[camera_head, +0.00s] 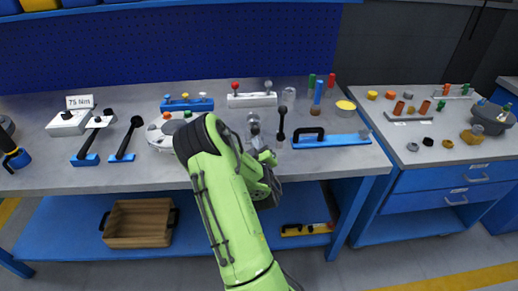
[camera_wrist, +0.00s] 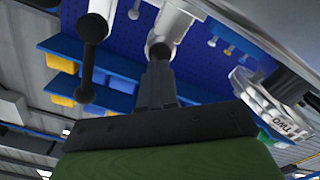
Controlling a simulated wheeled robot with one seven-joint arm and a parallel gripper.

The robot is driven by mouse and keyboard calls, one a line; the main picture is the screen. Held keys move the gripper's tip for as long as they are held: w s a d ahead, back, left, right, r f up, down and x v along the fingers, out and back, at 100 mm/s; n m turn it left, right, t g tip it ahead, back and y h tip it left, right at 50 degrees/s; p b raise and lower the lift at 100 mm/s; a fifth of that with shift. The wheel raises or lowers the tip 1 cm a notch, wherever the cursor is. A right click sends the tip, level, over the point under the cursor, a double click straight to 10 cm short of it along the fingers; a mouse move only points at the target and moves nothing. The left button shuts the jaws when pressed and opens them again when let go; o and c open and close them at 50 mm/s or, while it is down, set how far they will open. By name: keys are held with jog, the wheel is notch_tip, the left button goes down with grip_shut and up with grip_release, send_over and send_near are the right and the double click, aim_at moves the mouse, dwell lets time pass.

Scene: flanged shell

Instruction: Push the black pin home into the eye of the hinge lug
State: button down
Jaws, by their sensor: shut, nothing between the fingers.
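My gripper (camera_wrist: 158,75) is shut and empty; its dark fingers lie together in the wrist view. Their tips overlap a dark round end (camera_wrist: 160,50), probably the black pin, set in the end of a pale cylindrical part (camera_wrist: 177,22) that may be the hinge lug. I cannot tell whether the tips touch it or how deep it sits. In the head view my gripper (camera_head: 257,135) is low over the bench middle, beside a clear, glass-like part (camera_head: 252,117). My green arm hides the shell's right side there; the pale round flanged shell (camera_head: 157,134) shows at its left.
A black ball-ended lever (camera_head: 282,124) stands close right of my gripper. A blue plate with a black handle (camera_head: 345,139) lies farther right. A white block with knobs (camera_head: 252,100) is behind. Torque tools (camera_head: 128,140) lie left. Bare bench (camera_head: 315,168) shows at the front right.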

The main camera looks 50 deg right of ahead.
jog(key=shift+w+d+f+b, duration=0.15)
jog(key=shift+w+d+b, duration=0.2)
jog(key=shift+w+d, duration=0.35)
jog(key=shift+d, duration=0.05)
jog(key=shift+w+d+r+b, duration=0.15)
jog(key=shift+r+b, duration=0.05)
jog(key=shift+b, duration=0.25)
